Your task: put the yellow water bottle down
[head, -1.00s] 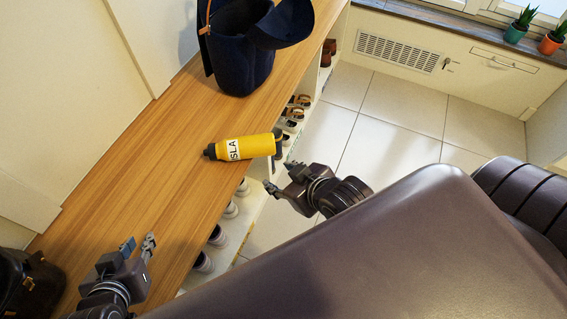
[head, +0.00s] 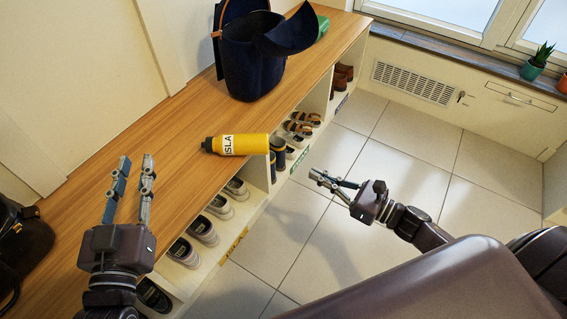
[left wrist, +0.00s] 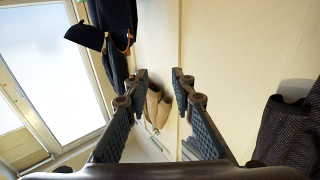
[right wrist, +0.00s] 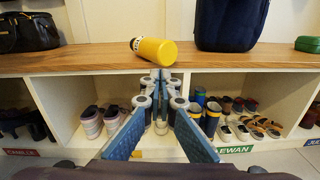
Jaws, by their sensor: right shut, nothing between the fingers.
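The yellow water bottle (head: 248,144) lies on its side on the wooden bench top (head: 170,140), its dark cap pointing left and its base near the bench's front edge. It has a white label with black letters. In the right wrist view the bottle (right wrist: 158,51) lies just beyond the fingertips, and no finger touches it. My right gripper (head: 318,178) is shut and empty, in front of the cubbies over the floor. My left gripper (head: 136,160) is open and empty at the left, over the bench in the head view.
A dark blue bag (head: 252,75) stands on the bench behind the bottle, and a black bag (head: 22,240) is at the left end. Cubbies below hold several pairs of shoes (head: 203,228). The tiled floor (head: 400,160) is clear.

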